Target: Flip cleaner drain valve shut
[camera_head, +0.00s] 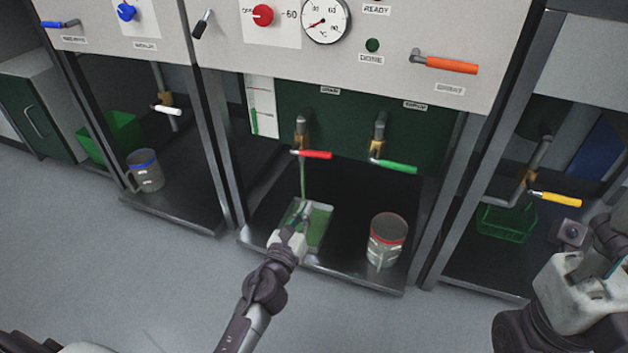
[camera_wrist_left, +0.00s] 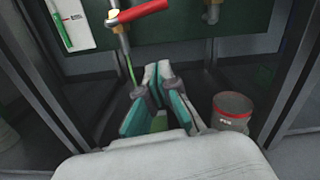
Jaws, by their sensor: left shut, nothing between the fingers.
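The center cabinet has two valves under its panel. One has a red handle (camera_head: 311,154), turned out to the right, and a thin green stream runs down from its spout into a shallow tray (camera_head: 329,216). The other has a green handle (camera_head: 397,166). The red handle also shows at the top of the left wrist view (camera_wrist_left: 142,12). My left gripper (camera_head: 304,211) is shut and empty, below the red handle and over the tray, apart from the handle. Its teal-padded fingers show in the wrist view (camera_wrist_left: 157,80). My right gripper (camera_head: 606,238) is at the right edge; its fingers are unclear.
An orange lever (camera_head: 445,64) is on the panel above. A yellow-handled valve (camera_head: 556,198) is in the right bay. A white-handled valve (camera_head: 167,110) and a mug (camera_head: 147,172) are in the left bay. Cabinet posts divide the bays.

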